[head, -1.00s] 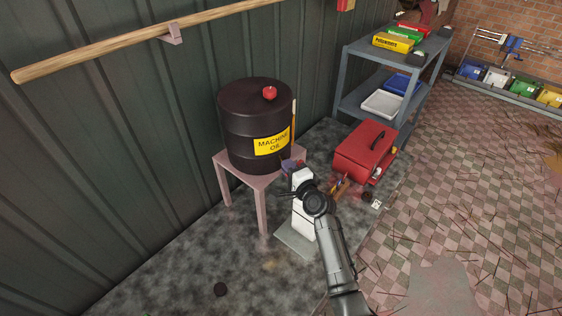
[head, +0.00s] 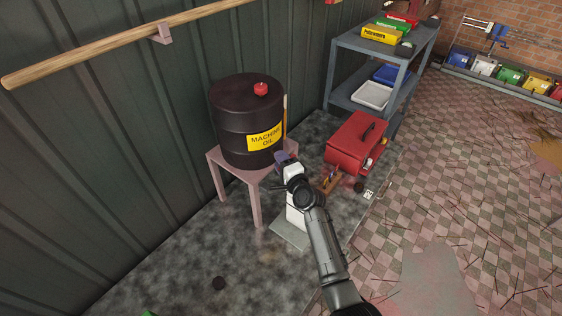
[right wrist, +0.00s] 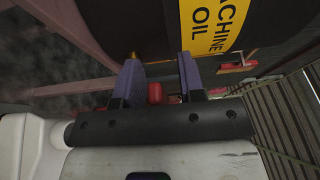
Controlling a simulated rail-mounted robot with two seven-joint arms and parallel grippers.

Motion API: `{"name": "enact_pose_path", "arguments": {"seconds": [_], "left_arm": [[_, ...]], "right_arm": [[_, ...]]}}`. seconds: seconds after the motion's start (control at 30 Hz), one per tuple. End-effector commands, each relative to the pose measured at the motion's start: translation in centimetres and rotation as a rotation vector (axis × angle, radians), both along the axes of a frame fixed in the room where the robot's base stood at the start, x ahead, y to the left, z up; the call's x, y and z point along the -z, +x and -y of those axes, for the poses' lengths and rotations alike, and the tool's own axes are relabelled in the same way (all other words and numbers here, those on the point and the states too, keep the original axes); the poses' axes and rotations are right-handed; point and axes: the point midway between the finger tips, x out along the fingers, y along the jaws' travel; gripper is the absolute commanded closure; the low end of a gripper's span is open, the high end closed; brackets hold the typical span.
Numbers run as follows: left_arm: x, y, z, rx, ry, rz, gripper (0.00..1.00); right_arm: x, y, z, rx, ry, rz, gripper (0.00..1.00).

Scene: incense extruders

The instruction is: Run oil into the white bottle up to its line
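A black barrel (head: 246,115) labelled "MACHINE OIL" stands on a pink stand (head: 262,176); its label also shows in the right wrist view (right wrist: 214,22). My right gripper (head: 287,158) is at the barrel's lower front. In the right wrist view its two purple fingers (right wrist: 160,80) are apart, with a small red part (right wrist: 155,92) between them; I cannot tell whether they touch it. A brass-coloured bit (right wrist: 132,55) shows by one fingertip. A white upright shape, probably the bottle (head: 294,217), stands below my gripper on a grey plate (head: 288,236). Its line is hidden. My left gripper is out of view.
A red toolbox (head: 350,145) sits right of the stand, with small items before it. A grey shelf (head: 385,55) with trays stands behind. The tiled floor to the right is mostly open.

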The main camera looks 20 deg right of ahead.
Motion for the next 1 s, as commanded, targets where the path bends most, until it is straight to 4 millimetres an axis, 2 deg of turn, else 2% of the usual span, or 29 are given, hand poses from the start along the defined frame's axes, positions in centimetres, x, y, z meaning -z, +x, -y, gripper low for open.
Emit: {"name": "enact_pose_path", "arguments": {"seconds": [0.17, 0.27, 0.7, 1.0], "left_arm": [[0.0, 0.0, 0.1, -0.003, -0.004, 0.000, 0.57], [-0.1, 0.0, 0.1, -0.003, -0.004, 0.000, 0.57], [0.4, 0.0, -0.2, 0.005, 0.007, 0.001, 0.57], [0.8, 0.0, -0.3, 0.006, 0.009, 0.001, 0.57]], "right_arm": [[0.0, -0.5, 0.0, 0.000, 0.000, 0.000, 0.64], [0.1, -1.5, 0.1, 0.000, -0.001, -0.001, 0.64], [0.2, -9.5, 0.8, 0.001, -0.001, -0.002, 0.64], [0.1, -13.0, 1.0, 0.001, 0.000, 0.000, 0.64]]}}
